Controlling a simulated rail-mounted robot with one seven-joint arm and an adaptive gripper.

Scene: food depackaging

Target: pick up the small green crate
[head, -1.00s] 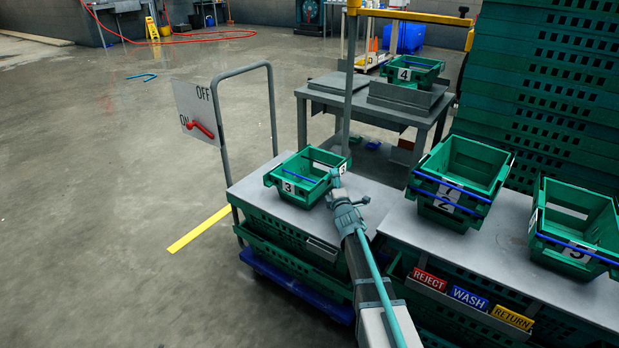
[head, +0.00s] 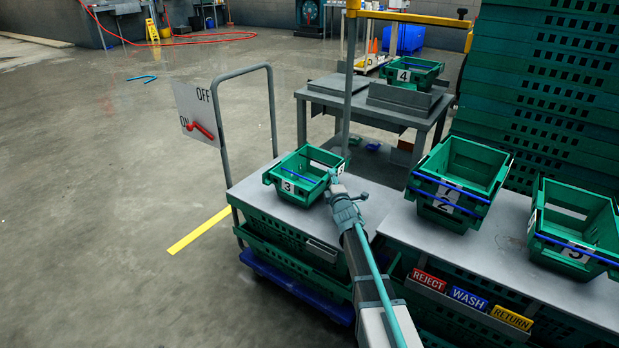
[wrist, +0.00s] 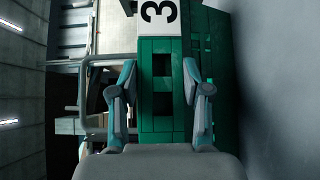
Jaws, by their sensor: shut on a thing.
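A small green crate marked 3 (head: 276,179) with blue bars sits upright on the grey top of the cart at left in the head view. My gripper (head: 335,178) is at its right end. In the wrist view the crate's green wall (wrist: 160,124) and its 3 label fill the middle. The two fingers of my gripper (wrist: 160,77) stand on either side of this wall, shut on it. The exact finger contact is hard to see. In the head view the crate appears to rest on the cart top.
Two stacked green crates (head: 440,212) and a crate marked 5 (head: 565,262) stand on the bench to the right. Crate 4 (head: 414,83) is on the back table. A handrail with an OFF/ON sign (head: 198,112) rises at the cart's left. Floor at left is open.

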